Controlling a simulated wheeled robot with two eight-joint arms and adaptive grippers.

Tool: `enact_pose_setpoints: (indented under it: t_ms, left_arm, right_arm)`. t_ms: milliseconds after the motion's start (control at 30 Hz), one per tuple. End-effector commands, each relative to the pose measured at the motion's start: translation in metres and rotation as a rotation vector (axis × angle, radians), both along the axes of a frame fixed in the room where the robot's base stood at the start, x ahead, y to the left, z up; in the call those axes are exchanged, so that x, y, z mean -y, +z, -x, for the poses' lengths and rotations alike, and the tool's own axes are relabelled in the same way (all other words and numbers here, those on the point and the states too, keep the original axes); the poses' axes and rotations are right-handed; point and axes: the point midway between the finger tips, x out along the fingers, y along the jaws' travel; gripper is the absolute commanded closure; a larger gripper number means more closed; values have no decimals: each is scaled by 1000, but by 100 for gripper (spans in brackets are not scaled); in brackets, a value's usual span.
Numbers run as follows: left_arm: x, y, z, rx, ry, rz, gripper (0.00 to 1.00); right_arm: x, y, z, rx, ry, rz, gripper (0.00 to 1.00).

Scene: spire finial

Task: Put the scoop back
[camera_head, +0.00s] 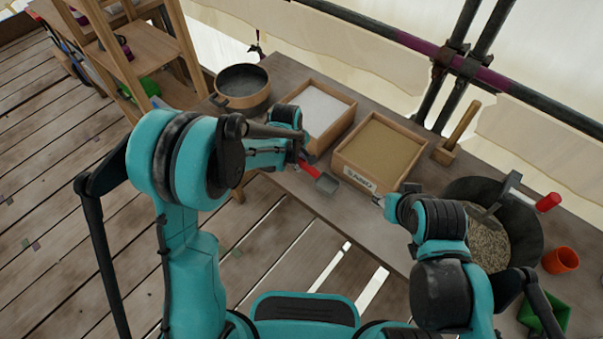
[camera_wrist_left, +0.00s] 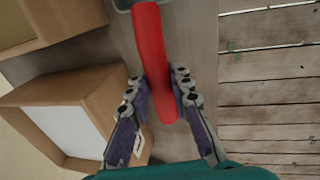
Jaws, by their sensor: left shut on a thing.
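The scoop has a red handle (camera_head: 310,169) and a grey pan (camera_head: 327,185); it is over the front of the table, by the two wooden boxes. My left gripper (camera_head: 302,158) is shut on the red handle. In the left wrist view the handle (camera_wrist_left: 149,50) runs between the two fingers (camera_wrist_left: 158,88), and a little of the grey pan shows at the top edge. I cannot tell whether the scoop touches the table. My right gripper (camera_head: 380,202) is near the front of the sand box; its fingers are too small to read.
A box of white powder (camera_head: 350,111) and a box labelled SAND (camera_head: 357,181) stand on the table (camera_head: 300,189). A pot (camera_head: 242,101) is at left. At right are a black tub (camera_head: 532,235) of grainy mix, an orange cup (camera_head: 560,260) and a green container (camera_head: 556,309).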

Motion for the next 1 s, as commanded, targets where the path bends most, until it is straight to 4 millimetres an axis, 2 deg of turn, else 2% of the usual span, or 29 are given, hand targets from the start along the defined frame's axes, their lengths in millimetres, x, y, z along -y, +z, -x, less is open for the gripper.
enact_pose_setpoints:
  t_ms: [333,700,733,800,1000]
  left_arm:
    - [0,-41,0,0,-1,0,100]
    - [0,-45,0,0,-1,0,100]
    - [0,-44,0,0,-1,0,74]
    - [0,-43,0,0,-1,0,59]
    - [0,-43,0,0,-1,0,59]
  right_arm:
    - [0,-18,0,0,0,0,60]
    - [0,-21,0,0,0,0,60]
    - [0,-20,0,0,0,0,60]
    - [0,-19,0,0,0,0,60]
    - [0,-19,0,0,0,0,60]
